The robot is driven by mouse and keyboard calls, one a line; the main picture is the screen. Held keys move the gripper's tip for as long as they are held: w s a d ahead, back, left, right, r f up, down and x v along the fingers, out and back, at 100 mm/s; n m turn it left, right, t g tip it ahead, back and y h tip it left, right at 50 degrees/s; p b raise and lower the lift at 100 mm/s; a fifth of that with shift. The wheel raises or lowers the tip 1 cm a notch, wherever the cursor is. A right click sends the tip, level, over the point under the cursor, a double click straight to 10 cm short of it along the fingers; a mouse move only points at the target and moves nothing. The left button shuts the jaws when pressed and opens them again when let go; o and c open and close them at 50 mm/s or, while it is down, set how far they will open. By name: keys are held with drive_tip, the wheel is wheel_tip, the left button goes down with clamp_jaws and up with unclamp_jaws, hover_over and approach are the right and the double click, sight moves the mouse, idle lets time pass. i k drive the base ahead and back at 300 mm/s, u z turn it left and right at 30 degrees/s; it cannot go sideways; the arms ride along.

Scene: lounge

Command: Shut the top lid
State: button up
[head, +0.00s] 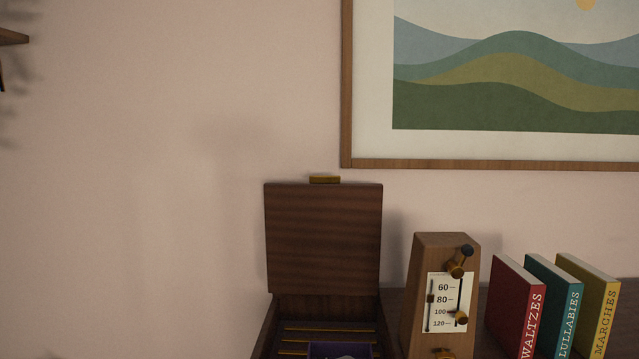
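The top lid (323,238) is a dark wooden panel with a small brass tab (325,180) on its upper edge. It stands raised, close to upright, at the back of an open wooden box (325,305). The box holds thin brass-coloured bars and something purple (340,349) at the bottom edge of the head view. The front of the box is cut off by the picture edge. My gripper is not in the head view.
A wooden metronome (440,260) with a number scale stands just right of the box. Red (517,305), teal (555,305) and yellow (592,305) books stand further right. A framed landscape picture (346,80) hangs above. A shelf end (12,37) shows at upper left.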

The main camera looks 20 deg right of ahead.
sight(323, 234)
drive_tip(key=u, duration=0.15)
drive_tip(key=k, duration=1.2)
drive_tip(key=z, duration=0.45)
drive_tip(key=i, duration=1)
drive_tip(key=z, duration=0.1)
